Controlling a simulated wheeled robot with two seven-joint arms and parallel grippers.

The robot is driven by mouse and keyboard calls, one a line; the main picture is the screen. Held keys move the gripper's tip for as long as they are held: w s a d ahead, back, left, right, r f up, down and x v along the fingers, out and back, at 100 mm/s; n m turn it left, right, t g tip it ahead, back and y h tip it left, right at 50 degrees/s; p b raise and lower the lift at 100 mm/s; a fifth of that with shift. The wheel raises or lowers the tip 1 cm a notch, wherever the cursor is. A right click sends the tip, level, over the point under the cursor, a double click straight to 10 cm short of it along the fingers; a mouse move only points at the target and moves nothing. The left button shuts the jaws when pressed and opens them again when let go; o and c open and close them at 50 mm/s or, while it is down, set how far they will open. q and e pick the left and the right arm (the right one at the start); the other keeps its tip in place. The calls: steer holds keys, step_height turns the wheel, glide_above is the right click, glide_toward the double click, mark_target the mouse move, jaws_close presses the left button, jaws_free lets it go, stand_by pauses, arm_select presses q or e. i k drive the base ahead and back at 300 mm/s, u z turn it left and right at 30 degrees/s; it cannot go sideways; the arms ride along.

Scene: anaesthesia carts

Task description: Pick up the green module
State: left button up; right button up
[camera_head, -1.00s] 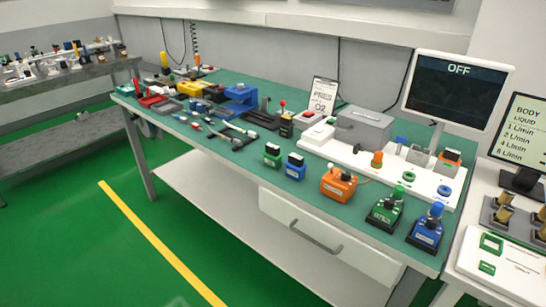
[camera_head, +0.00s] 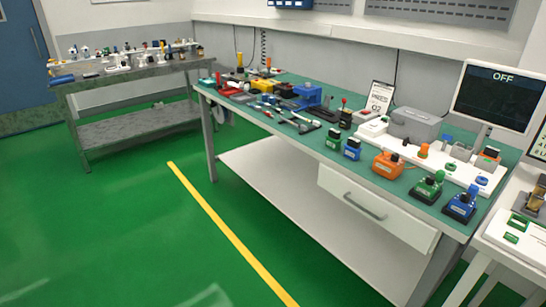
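A green module (camera_head: 428,188) with a black base and a round knob on top stands near the front edge of the green-topped table (camera_head: 300,128). A blue module (camera_head: 461,204) of like shape stands just right of it, and an orange module (camera_head: 387,164) stands to its left. A smaller green block (camera_head: 334,139) with a pale label sits further left, beside a small blue block (camera_head: 352,148). Neither of my grippers shows in the view.
A white base plate (camera_head: 460,177) and a grey box (camera_head: 413,123) stand behind the modules, with an OFF monitor (camera_head: 498,97) beyond. A drawer (camera_head: 370,205) is below the tabletop. Tools crowd the table's far left. A metal bench (camera_head: 135,78) stands back left. Green floor (camera_head: 110,220) is clear.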

mark_target(333, 140)
steer(key=u, duration=1.55)
steer(key=i, duration=0.25)
steer(key=z, duration=1.25)
steer(key=i, duration=1.05)
steer(key=z, duration=1)
